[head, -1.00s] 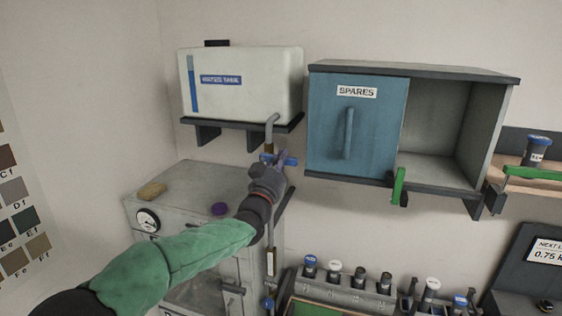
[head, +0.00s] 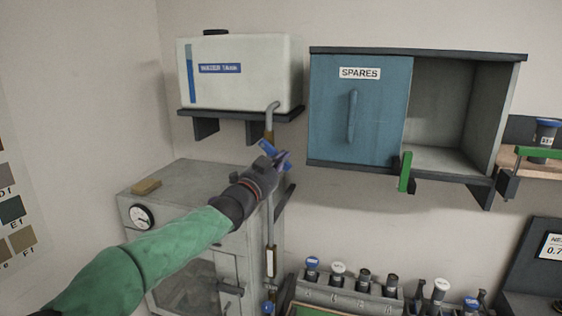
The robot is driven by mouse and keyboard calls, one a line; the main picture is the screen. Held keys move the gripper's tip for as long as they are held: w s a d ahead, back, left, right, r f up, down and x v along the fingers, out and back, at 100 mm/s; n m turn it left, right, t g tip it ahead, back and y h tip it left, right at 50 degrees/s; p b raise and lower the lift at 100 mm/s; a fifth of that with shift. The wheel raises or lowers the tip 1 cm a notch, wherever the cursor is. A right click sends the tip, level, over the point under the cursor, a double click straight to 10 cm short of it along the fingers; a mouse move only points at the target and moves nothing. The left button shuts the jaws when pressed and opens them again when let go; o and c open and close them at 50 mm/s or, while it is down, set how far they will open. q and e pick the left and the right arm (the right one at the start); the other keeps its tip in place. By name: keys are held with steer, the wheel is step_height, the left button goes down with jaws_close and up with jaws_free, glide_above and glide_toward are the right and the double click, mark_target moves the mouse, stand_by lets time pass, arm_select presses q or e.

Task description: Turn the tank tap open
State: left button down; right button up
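The white water tank (head: 240,85) sits on a dark wall shelf at the upper left, with a blue level strip on its left side. A grey pipe (head: 270,118) comes down from it to the tap. The tap's blue handle (head: 266,146) is slanted, upper left to lower right. My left gripper (head: 281,160) reaches it from the lower left, and its fingers look closed on the handle's lower right part, which they partly hide. My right gripper is out of view.
A grey cabinet (head: 185,178) with a gauge and a tan block stands below the tank. To the right hangs a wall cupboard marked SPARES (head: 335,115), its right half open, with a green handle (head: 405,172) below. Several capped bottles stand in a rack (head: 345,298).

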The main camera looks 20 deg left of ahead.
arm_select(q)
steer(key=a+f+m+g+p, duration=0.1)
steer(key=m, duration=0.1)
steer(key=a+f+m+g+p, duration=0.1)
steer(key=m, duration=0.2)
steer(key=a+f+m+h+p, duration=0.1)
steer(key=m+p, duration=0.1)
steer(key=m, duration=0.1)
steer(key=shift+w+a+f+g, duration=0.1)
steer(key=shift+a+g, duration=0.15)
steer(key=shift+g, duration=0.15)
steer(key=shift+a, duration=0.1)
steer(key=shift+f, duration=0.1)
stand_by(0.4)
